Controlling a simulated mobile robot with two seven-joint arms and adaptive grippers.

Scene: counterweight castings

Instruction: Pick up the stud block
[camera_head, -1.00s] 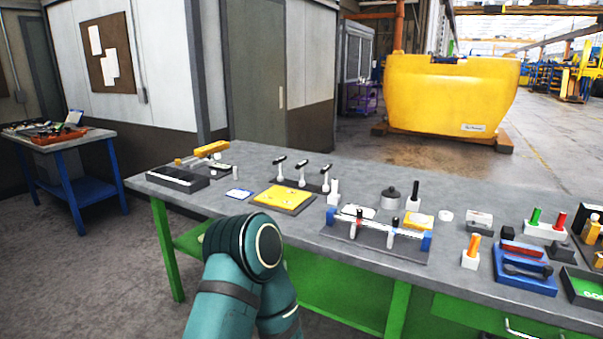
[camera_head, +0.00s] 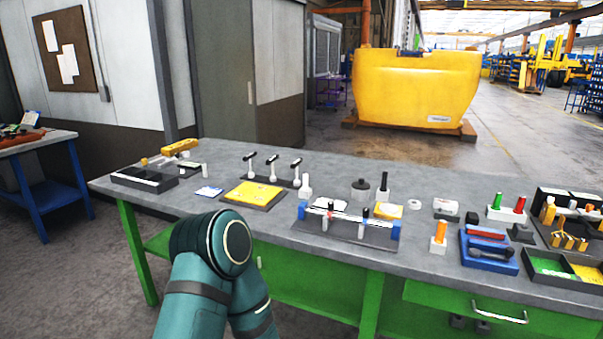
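No thing is plainly marked as the stud block, and I cannot tell which it is. A white block with an orange upright peg (camera_head: 439,236) stands near the front of the grey bench, right of centre. A wider white block with green and red pegs (camera_head: 507,214) stands further right. A small block with a black upright peg (camera_head: 383,186) stands toward the back. Neither gripper shows; only a teal arm link of mine is in view at the lower left.
The grey bench (camera_head: 330,262) has a green frame. It bears a black tray (camera_head: 144,180), a yellow plate (camera_head: 253,193), a rack with blue ends (camera_head: 346,228), a blue tray (camera_head: 487,262) and a parts bin (camera_head: 562,270).

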